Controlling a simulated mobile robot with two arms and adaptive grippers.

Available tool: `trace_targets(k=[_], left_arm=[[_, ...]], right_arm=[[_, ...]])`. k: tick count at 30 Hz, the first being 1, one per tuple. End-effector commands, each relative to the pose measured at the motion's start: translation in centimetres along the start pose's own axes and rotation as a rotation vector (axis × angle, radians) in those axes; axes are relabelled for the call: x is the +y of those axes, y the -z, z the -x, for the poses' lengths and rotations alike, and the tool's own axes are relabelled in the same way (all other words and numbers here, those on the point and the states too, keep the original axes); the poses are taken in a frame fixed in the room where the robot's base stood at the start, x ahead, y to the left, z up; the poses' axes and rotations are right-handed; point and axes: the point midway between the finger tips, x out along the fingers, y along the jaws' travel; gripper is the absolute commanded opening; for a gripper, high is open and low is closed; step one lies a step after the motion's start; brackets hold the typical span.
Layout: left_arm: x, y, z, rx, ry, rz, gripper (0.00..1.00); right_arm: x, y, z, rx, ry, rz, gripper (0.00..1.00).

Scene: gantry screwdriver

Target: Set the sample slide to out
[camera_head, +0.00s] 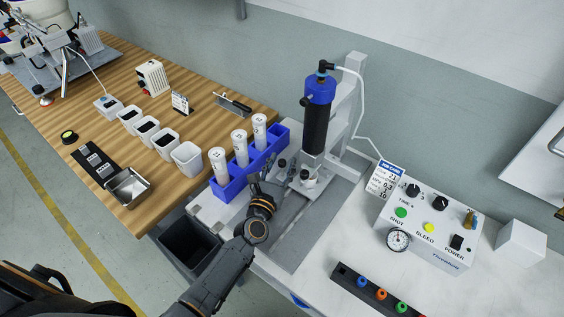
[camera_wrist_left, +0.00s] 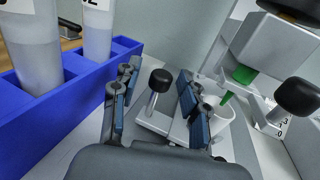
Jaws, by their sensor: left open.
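The sample slide (camera_wrist_left: 158,122) is a small pale carriage with an upright metal post and a round black knob (camera_wrist_left: 159,79) on top. Its knob also shows in the head view (camera_head: 282,163), left of the blue-and-black dispenser barrel (camera_head: 316,115). My left gripper (camera_head: 266,178) is open, low over the grey base plate. In the left wrist view its fingers stand on either side of the knob post, with no clear contact. A white cup (camera_wrist_left: 222,122) sits on the slide's right, near the green nozzle tip (camera_wrist_left: 227,98). My right gripper is not in view.
A blue rack (camera_head: 231,187) with white tubes stands close left of my gripper. The gantry column (camera_head: 349,95) rises behind the slide. A control box (camera_head: 428,228) with dials and a gauge is on the right. The grey plate (camera_head: 297,240) in front is clear.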

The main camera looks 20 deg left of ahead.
Motion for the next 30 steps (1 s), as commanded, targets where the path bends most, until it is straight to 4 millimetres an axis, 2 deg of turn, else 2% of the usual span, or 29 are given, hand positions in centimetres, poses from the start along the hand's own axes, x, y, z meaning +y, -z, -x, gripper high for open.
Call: trace_targets(k=[11, 17, 26, 30], left_arm=[[0.0, 0.0, -0.5, 0.000, 0.000, 0.001, 0.42], [0.0, 0.0, -0.5, 0.000, 0.000, 0.001, 0.01], [0.0, 0.0, -0.3, 0.001, 0.000, 0.000, 0.00], [0.3, 0.1, 0.5, 0.002, 0.000, 0.000, 0.00]], right_arm=[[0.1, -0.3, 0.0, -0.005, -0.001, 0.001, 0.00], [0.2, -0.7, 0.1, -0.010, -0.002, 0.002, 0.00], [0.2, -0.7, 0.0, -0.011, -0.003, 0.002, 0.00], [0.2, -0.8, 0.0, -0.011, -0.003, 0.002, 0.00]])
